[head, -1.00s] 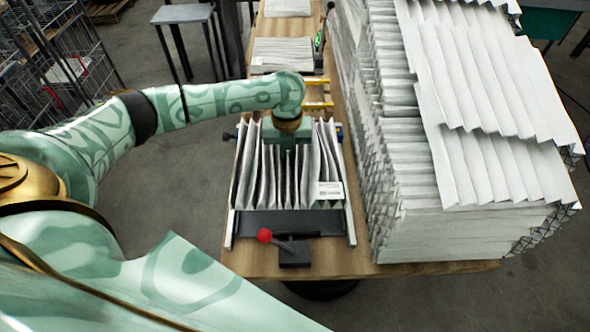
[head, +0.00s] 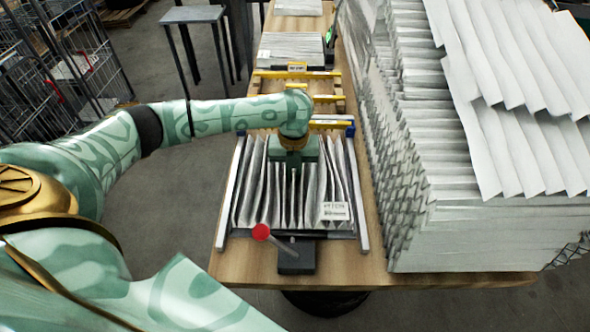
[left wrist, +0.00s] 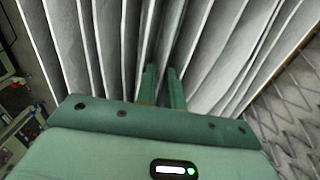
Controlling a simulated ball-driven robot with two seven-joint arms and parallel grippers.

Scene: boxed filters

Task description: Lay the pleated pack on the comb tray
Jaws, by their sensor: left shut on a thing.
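The pleated pack (head: 262,205) is a row of white folded pleats with a small printed label near its front right corner. My left gripper (head: 293,170) reaches down into its middle and is shut on it. In the left wrist view the green fingers (left wrist: 162,76) are together between the pleats (left wrist: 225,50). The comb tray (head: 360,225), with pale side rails and a dark bed, lies under the pack. The pack covers nearly all of the bed, between the rails. I cannot tell if it rests fully on the bed. My right gripper is not in view.
A lever with a red knob (head: 261,232) stands at the tray's front. Yellow-edged bars (head: 290,75) and flat packs (head: 292,47) lie behind on the wooden table (head: 240,268). A tall stack of pleated filters (head: 480,225) closes off the right side.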

